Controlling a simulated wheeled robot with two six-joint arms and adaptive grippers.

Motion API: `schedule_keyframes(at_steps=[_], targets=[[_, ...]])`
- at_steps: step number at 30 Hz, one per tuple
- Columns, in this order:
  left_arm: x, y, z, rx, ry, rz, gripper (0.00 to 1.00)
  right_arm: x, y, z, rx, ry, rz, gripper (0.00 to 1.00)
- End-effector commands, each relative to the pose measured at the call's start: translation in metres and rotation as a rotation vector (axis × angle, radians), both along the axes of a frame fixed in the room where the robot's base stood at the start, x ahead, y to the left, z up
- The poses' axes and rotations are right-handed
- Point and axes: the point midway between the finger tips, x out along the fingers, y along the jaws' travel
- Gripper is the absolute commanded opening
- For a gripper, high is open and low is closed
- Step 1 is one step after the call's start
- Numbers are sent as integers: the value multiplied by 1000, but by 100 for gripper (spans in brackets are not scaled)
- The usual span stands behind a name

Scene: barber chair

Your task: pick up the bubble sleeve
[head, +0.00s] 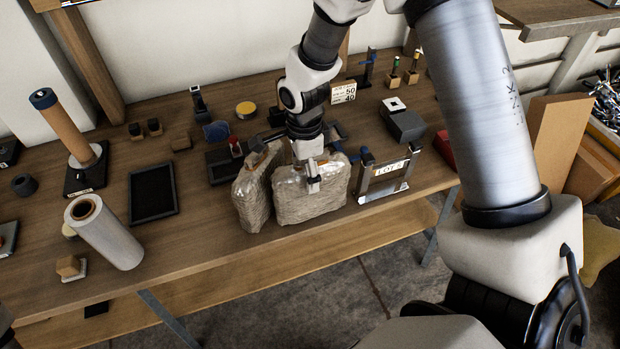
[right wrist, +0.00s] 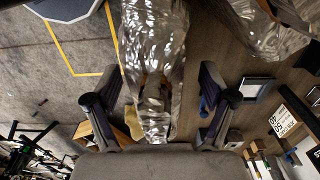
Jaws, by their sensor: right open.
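Two shiny, crinkled, clear-wrapped packages that look like bubble sleeves stand side by side at the bench's front edge. The right sleeve (head: 312,200) is wider to the view, and the left sleeve (head: 252,200) stands beside it. My right gripper (head: 313,180) points down at the top of the right sleeve. In the right wrist view, a shiny sleeve (right wrist: 152,65) lies between the spread fingers of the gripper (right wrist: 160,85), with gaps on both sides. The other sleeve (right wrist: 265,28) is at upper right there. My left gripper is not in view.
A metal-framed sign stand (head: 388,180) is close on the right of the sleeves. A black tray (head: 153,213), a white roll (head: 105,235) and a tan roll on a post (head: 70,125) stand to the left. Small tools and blocks sit behind.

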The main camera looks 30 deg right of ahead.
Motion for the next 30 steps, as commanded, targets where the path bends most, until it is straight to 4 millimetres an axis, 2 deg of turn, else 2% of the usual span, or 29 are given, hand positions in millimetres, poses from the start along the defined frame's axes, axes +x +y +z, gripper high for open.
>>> schedule_keyframes(at_steps=[3,4,8,9,22,26,30], targets=[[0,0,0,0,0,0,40,0,0,0,0,-1,0,83],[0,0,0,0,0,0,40,0,0,0,0,-1,0,76],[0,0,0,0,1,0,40,0,0,0,0,-1,0,30],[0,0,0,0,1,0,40,0,0,0,0,-1,0,27],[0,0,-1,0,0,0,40,0,0,4,0,-1,0,27],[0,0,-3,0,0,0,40,1,0,18,0,-4,0,27],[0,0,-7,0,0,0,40,2,0,45,-1,-7,0,27]])
